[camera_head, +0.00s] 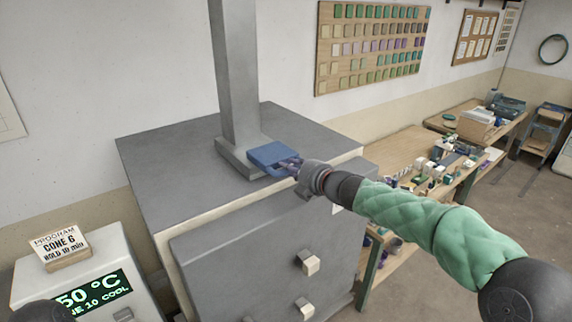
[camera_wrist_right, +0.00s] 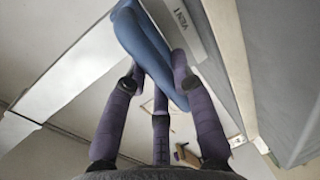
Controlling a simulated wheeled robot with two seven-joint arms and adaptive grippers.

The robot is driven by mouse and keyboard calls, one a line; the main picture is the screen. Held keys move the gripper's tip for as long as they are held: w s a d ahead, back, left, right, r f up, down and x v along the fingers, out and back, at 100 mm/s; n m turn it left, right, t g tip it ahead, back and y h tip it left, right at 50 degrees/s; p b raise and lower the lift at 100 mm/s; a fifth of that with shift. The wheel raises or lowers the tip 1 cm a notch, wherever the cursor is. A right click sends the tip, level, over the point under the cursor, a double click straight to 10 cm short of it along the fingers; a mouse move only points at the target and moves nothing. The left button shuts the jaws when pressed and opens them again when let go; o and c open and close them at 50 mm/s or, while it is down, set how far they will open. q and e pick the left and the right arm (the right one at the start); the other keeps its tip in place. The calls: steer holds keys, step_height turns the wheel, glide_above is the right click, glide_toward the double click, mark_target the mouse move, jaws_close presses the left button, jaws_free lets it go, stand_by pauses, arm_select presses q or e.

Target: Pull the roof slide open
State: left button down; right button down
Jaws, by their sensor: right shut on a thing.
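The roof slide is a blue plate (camera_head: 268,152) at the foot of the grey flue (camera_head: 238,75), on the flat roof of the grey kiln (camera_head: 170,160). Its near right end meets my right gripper (camera_head: 289,164). In the right wrist view the purple-grey fingers of this gripper (camera_wrist_right: 160,78) are closed around the blue handle part of the slide (camera_wrist_right: 148,42). How far the slide sits inside the flue base is hidden. My left gripper is not in view.
The kiln front has light knobs (camera_head: 308,263). A controller box with a green display (camera_head: 92,299) and a CONE 6 card (camera_head: 59,243) stands at lower left. A cluttered wooden bench (camera_head: 405,150) is right of the kiln. The roof around the slide is clear.

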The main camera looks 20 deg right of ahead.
steer(key=c, duration=1)
jaws_free()
steer(key=v, duration=1.2)
steer(key=shift+f, duration=0.1)
